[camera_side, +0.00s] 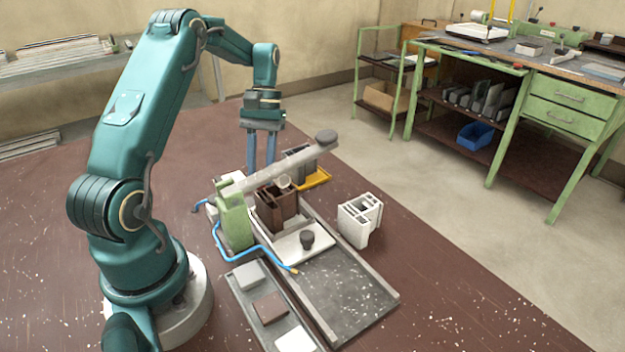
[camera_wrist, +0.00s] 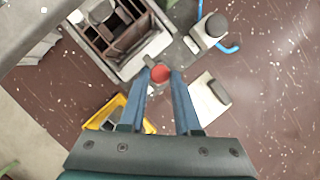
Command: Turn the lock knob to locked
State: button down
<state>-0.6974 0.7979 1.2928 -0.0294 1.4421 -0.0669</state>
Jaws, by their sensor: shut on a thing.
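My gripper (camera_side: 262,166) points straight down behind the clamp's lever in the side view. In the wrist view its two blue fingers (camera_wrist: 162,74) are closed on a round red knob, which I take for the lock knob (camera_wrist: 160,73). How far the knob is turned cannot be told. In the side view the knob is hidden behind the clamp. A brown profile (camera_side: 273,211) stands upright in the clamp, beside the green post (camera_side: 234,222).
A white profile (camera_side: 358,222) stands right of the grey tray (camera_side: 377,300). A yellow bin (camera_side: 316,179) lies behind the clamp. A blue hose (camera_side: 226,254) runs around the front. A black knob (camera_side: 307,239) sits on a white plate. Sample blocks (camera_side: 269,308) lie in front.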

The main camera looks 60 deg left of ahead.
dwell(0.3)
jog(key=c, duration=0.6)
grip_release()
jog(key=shift+r, duration=0.1)
jog(key=shift+v, duration=2.5)
